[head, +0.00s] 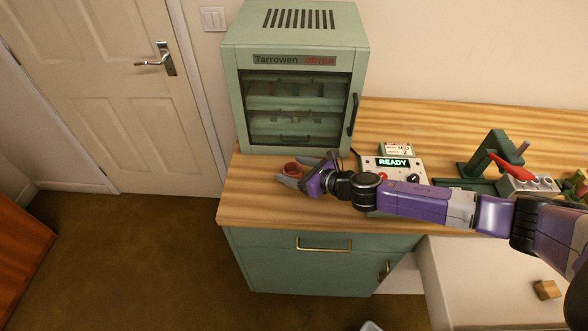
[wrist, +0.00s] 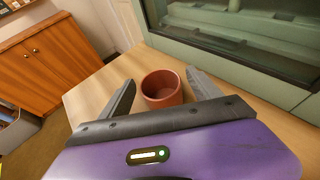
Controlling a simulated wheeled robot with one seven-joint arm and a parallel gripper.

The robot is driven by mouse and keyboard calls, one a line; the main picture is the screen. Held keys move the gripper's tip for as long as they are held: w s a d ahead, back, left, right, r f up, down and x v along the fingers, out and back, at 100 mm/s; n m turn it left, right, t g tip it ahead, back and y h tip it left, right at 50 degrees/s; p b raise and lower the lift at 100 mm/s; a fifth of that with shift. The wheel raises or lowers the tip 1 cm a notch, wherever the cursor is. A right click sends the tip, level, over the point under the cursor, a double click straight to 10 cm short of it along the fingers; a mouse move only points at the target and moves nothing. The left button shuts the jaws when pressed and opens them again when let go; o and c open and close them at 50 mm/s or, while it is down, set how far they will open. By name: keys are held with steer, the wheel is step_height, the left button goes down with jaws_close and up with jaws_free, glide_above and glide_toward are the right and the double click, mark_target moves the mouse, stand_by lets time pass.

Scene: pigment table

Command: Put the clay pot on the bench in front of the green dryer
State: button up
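The clay pot (head: 292,168), small, reddish-brown and open at the top, stands upright on the wooden bench (head: 250,200), just in front of the green dryer (head: 240,120). My gripper (head: 304,168) is low over the bench and reaches to the pot from the right. In the wrist view, the pot (wrist: 162,98) is between the two spread fingers of my gripper (wrist: 160,80), with a narrow gap showing on each side. The pot's lower part is partly hidden by the gripper body. The dryer's door is closed, with shelves behind its glass.
A control box (head: 405,164) with a lit READY display stands right of the dryer, behind my arm. A green stand (head: 488,150) with a red-handled tool is farther right. The bench's left and front edges are close to the pot.

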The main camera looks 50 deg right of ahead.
steer(key=shift+r, duration=0.1)
steer(key=b+v, duration=0.1)
steer(key=v, duration=1)
steer(key=shift+s+r, duration=0.1)
steer(key=shift+s, duration=0.65)
steer(key=s+a+f+m+g+y, duration=0.1)
steer(key=s+a+m, duration=0.4)
steer(key=s+m, duration=0.3)
steer(key=s+a+f+m, duration=0.1)
steer(key=s+a+m, duration=0.45)
steer(key=s, duration=0.45)
steer(key=s+a+r+m+t, duration=0.1)
steer(key=s+a+r+m, duration=0.1)
steer(key=a+r+m, duration=0.4)
steer(key=s+a+r+m+t+h, duration=0.1)
steer(key=a+r+m, duration=0.4)
steer(key=m, duration=1.1)
steer(key=s+a, duration=0.1)
steer(key=a, duration=0.1)
steer(key=shift+s+a+r+t, duration=0.3)
steer(key=shift+s+a+r, duration=0.05)
steer(key=shift+a+r, duration=0.05)
